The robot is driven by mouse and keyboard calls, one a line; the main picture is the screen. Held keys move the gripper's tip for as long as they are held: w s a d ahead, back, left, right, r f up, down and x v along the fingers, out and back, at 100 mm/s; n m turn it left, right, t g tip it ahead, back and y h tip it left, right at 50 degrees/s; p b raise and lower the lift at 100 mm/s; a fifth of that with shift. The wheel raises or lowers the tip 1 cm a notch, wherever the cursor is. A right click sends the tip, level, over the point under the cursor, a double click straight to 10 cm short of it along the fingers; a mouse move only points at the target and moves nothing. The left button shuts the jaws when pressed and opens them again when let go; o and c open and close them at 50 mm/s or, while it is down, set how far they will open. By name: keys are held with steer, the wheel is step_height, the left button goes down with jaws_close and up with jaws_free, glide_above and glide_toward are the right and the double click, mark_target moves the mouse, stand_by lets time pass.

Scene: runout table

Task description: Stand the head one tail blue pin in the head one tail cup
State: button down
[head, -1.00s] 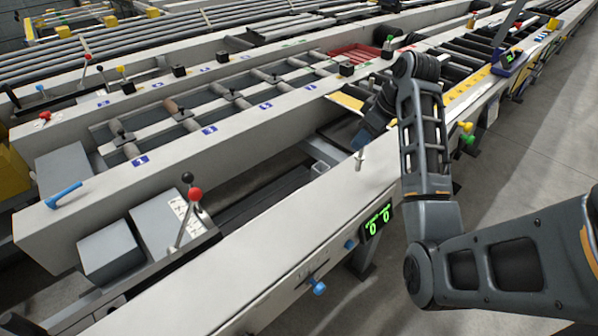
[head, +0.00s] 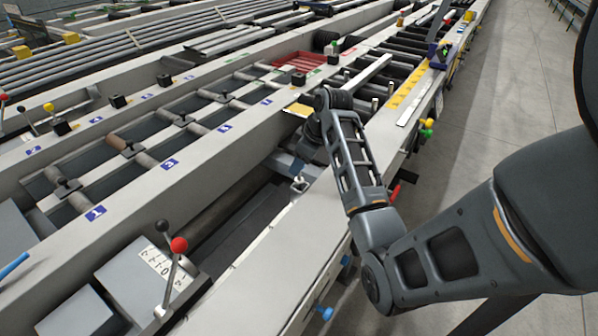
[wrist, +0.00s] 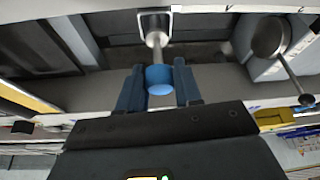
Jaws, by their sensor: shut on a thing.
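In the wrist view my gripper (wrist: 159,92) is shut on a blue pin (wrist: 158,76), its two dark blue fingers on either side of the blue head. The pin's pale metal shank points away from the gripper, toward a small square metal cup (wrist: 143,23). The shank's far end overlaps the cup's opening; I cannot tell whether it is inside. In the head view my gripper (head: 304,158) is over the trough edge, just above a small metal fitting (head: 300,185) that looks like the cup. The held pin is not clear there.
A blue handle (head: 13,265) lies at the left edge. A blue knob (head: 323,312) sits on the near rail's side.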

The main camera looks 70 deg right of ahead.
mark_target(300, 180)
steer(key=shift+f, duration=1.5)
steer(key=shift+f, duration=0.15)
steer(key=c, duration=0.8)
jaws_free()
